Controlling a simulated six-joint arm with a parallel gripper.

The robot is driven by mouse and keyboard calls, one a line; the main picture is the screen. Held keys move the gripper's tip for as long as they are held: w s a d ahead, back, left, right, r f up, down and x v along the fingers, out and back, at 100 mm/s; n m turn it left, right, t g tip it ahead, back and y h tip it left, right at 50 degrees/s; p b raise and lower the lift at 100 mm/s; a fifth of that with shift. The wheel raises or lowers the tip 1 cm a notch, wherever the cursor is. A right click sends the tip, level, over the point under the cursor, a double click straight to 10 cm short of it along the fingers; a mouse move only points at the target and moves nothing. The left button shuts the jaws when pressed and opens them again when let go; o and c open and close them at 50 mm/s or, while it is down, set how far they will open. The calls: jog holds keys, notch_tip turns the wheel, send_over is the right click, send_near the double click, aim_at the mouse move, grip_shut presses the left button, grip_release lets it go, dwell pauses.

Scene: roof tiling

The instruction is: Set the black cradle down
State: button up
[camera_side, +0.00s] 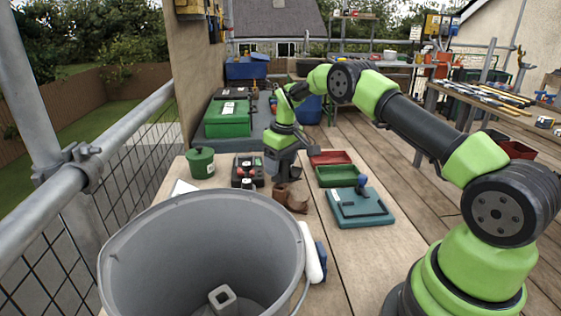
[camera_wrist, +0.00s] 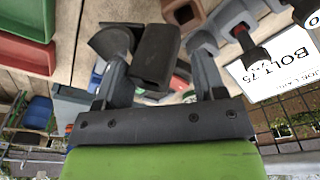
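My gripper (camera_wrist: 160,60) points down over the wooden bench, its two dark fingers spread well apart in the wrist view. A dark block-shaped piece (camera_wrist: 155,55) shows between the fingers, with a visible gap to the right finger. A dark curved piece (camera_wrist: 108,40) lies beside it, partly overlapped by the left finger. I take these dark pieces for the black cradle, but cannot tell its full outline. In the side view my gripper (camera_side: 282,176) is just above dark brown pieces (camera_side: 297,199) on the bench; contact there is too small to tell.
A large grey bucket (camera_side: 130,250) stands in front. A black box with red knobs (camera_side: 248,168) and a green pot (camera_side: 201,163) are left of my gripper. Red (camera_side: 331,157) and green (camera_side: 338,176) trays and a teal lidded box (camera_side: 360,207) are to the right. A white card (camera_wrist: 285,65) lies nearby.

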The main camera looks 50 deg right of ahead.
jog(key=shift+r, duration=0.1)
jog(key=s+a+r+t, duration=0.1)
jog(key=s+a+r, duration=0.2)
jog(key=r, duration=0.7)
jog(key=s+a+r, duration=0.2)
jog(key=a+r, duration=0.1)
jog(key=r, duration=0.8)
jog(key=s+a+r+m+t, duration=0.2)
jog(key=s+a+r, duration=0.35)
jog(key=s, duration=0.25)
jog(key=s+a+f+m+t+y, duration=0.1)
jog(key=s+a+f, duration=0.1)
jog(key=s, duration=0.6)
jog(key=s+a+f+m+t+y, duration=0.1)
jog(key=s+a, duration=0.3)
jog(key=s, duration=0.4)
jog(key=shift+a+f+t, duration=0.15)
jog(key=shift+f+t, duration=0.25)
jog(key=shift+f, duration=0.2)
